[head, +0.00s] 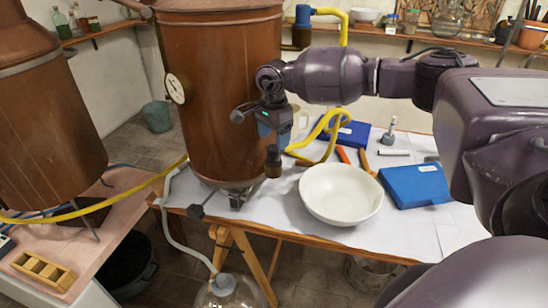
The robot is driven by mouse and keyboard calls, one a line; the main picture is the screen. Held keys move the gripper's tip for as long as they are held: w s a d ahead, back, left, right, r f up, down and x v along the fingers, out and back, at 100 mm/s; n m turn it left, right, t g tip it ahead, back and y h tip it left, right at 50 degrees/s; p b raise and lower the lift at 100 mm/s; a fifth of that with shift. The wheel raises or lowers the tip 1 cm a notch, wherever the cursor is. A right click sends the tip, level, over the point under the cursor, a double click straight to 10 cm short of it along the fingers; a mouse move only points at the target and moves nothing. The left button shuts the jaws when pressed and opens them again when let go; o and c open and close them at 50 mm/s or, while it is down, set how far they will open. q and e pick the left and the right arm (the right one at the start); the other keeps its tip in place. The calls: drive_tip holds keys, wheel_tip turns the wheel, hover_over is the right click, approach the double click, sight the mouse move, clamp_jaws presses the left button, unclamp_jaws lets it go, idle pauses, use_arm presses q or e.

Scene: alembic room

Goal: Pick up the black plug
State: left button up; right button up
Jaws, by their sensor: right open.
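My right gripper (272,133) comes in from the right and hangs in front of the copper still, pointing down, its jaws open. A small dark, upright cylindrical piece (273,158), which looks like the black plug, shows just below the fingertips. Its top is close to the fingers, and I cannot tell whether they touch it. It appears in front of the still's lower right side, left of the white bowl (341,194). My left gripper is not in view.
The copper still (215,75) stands close by on the white-covered table (285,222). A yellow hose (322,128), blue boxes (414,185) and a grey stopper-like piece (389,132) lie behind and right of the bowl. A glass vessel (230,292) stands below the table edge.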

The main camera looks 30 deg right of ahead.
sight(274, 147)
drive_tip(key=shift+f, duration=3)
drive_tip(key=shift+c, duration=0.5)
drive_tip(key=c, duration=0.9)
